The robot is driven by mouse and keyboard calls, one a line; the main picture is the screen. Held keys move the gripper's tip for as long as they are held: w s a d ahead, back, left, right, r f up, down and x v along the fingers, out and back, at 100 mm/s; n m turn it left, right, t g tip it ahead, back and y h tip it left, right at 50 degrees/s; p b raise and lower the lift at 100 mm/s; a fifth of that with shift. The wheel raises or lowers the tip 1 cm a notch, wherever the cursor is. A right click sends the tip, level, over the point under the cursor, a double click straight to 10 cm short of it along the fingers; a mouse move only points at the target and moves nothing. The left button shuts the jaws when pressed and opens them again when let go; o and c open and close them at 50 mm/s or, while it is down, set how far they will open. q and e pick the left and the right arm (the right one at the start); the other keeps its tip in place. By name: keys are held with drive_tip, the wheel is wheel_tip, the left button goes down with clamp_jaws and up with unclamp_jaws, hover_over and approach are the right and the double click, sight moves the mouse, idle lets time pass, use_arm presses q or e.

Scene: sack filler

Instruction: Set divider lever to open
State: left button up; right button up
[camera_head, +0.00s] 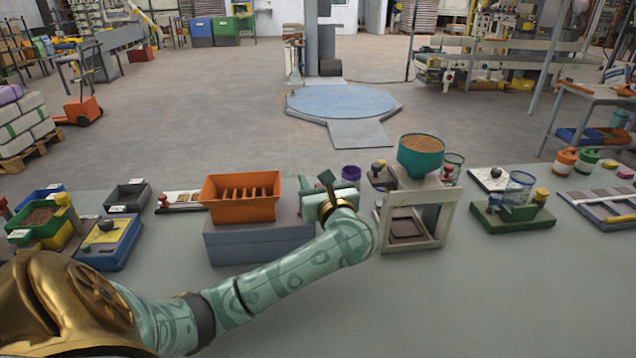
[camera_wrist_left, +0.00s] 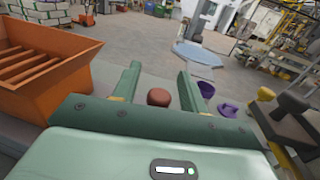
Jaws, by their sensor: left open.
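The orange divider (camera_head: 240,196) with its slotted hopper sits on a grey box base (camera_head: 258,243) left of centre. It also fills the left of the left wrist view (camera_wrist_left: 45,75). My left gripper (camera_head: 325,183) is just right of the divider, its jaws pointing away from me. In the left wrist view its two green fingers (camera_wrist_left: 158,72) are apart with a reddish-brown round knob (camera_wrist_left: 158,97) showing between them. The knob looks like the divider lever's end; its stem is hidden behind the gripper. I cannot tell whether the fingers touch it. My right gripper is out of view.
A small purple cup (camera_head: 351,173) stands behind and right of the gripper. A beige frame stand (camera_head: 442,220) with a teal hopper (camera_head: 420,155) is close on the right. Trays stand on the left. The table's front is clear apart from my arm.

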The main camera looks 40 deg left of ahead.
use_arm(q)
clamp_jaws()
drive_tip(key=shift+d+m+t+h, duration=0.35)
drive_tip(key=shift+m+t+h, duration=0.25)
drive_tip(key=shift+t, duration=0.4)
unclamp_jaws()
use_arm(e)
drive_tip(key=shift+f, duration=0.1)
use_arm(q)
drive_tip(key=p+v, duration=0.5)
drive_tip(key=v, duration=1.1)
drive_tip(key=shift+d, duration=0.2)
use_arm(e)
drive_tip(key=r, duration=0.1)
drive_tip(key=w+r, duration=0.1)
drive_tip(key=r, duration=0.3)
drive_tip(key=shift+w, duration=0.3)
